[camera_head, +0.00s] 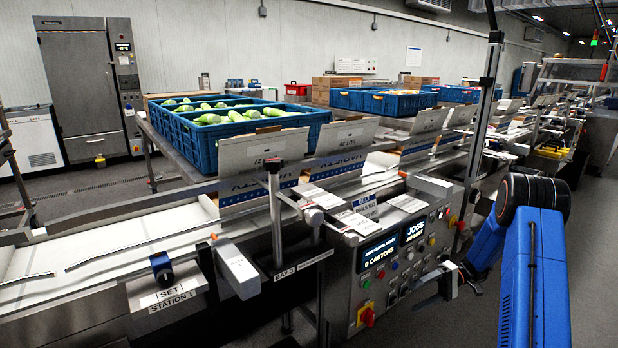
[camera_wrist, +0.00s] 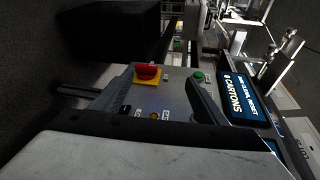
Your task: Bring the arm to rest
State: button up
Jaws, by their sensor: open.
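My gripper (camera_head: 430,288) is in front of the lower right part of the machine's control panel (camera_head: 372,288), at the end of my blue arm on the right. Its jaws are open and I see nothing held between them. In the wrist view the panel is close and appears turned sideways. A red knob on a yellow plate (camera_wrist: 147,74), a green button (camera_wrist: 198,77) and a display (camera_wrist: 245,102) show there. I cannot tell the exact gap between my fingers and the panel.
The red rotary knob (camera_head: 367,316) is at the panel's bottom. A metal post (camera_head: 483,95) rises near my arm. The conveyor (camera_head: 110,238) runs along the machine. Open grey floor (camera_head: 595,250) lies on the right.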

jog(key=s+a+r+t+h, duration=0.1)
jog(key=s+a+r+h, duration=0.3)
jog(key=s+r, duration=0.35)
jog(key=s+a+r+h, duration=0.4)
jog(key=s+r, duration=0.3)
jog(key=r, duration=0.2)
jog(key=s+r+m+t+h, duration=0.1)
jog(key=s+r+t+h, duration=0.2)
jog(key=s, duration=0.8)
jog(key=s+r+m+t+h, duration=0.1)
jog(key=s+r+t+h, duration=0.2)
jog(key=s, duration=0.9)
jog(key=shift+r+m+t+h, duration=0.15)
jog(key=shift+m+t+h, duration=0.35)
jog(key=shift+t, duration=1)
jog(key=shift+a, duration=0.1)
